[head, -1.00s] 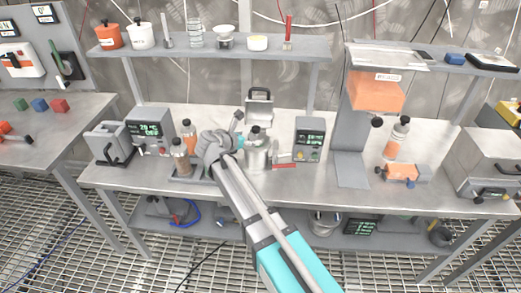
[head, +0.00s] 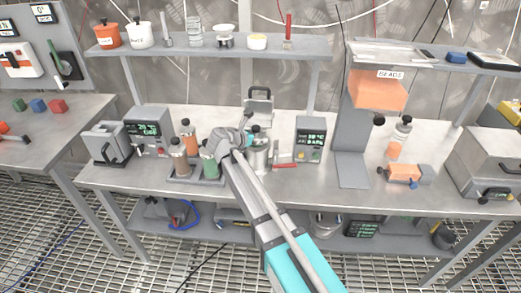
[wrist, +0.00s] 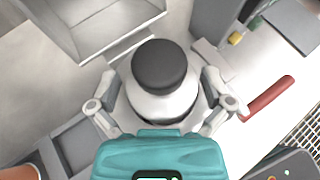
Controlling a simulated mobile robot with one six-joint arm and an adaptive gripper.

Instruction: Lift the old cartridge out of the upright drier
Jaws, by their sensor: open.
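The upright drier (head: 260,160) looks like a silvery cylinder on the bench, partly hidden behind my arm. A dark cap shows at its top. In the wrist view, the old cartridge (wrist: 160,66) has a round dark grey cap and pale shoulders, and stands in the middle. Its lower part is hidden by my gripper body. My gripper (wrist: 162,92) is open, with one finger on each side of the cartridge; I cannot tell whether either touches it. In the head view the fingers are hidden at the wrist.
A shelf (head: 270,49) with jars runs above the bench.

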